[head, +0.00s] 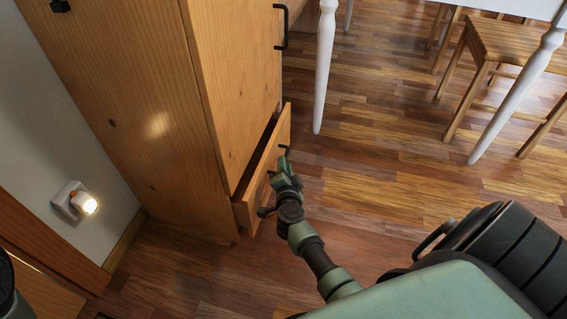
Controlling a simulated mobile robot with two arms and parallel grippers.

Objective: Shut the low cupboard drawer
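The low cupboard drawer (247,205) is at the bottom of the wooden cupboard (165,110). It stands partly open, with a dark gap showing behind its front panel. My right gripper (284,166) is at the outer face of the drawer front, close to its upper part. A small dark piece shows by the fingertips, and I cannot tell whether it is the drawer's handle. The fingers are too small and overlapped to show whether they are open or shut, or whether they touch the drawer. My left gripper is not in view.
A cupboard door with a dark handle (283,27) is above the drawer. A white table leg (325,70) and a wooden chair (500,45) stand to the right. A lit night light (82,203) is on the left wall. The wooden floor (390,195) right of the drawer is clear.

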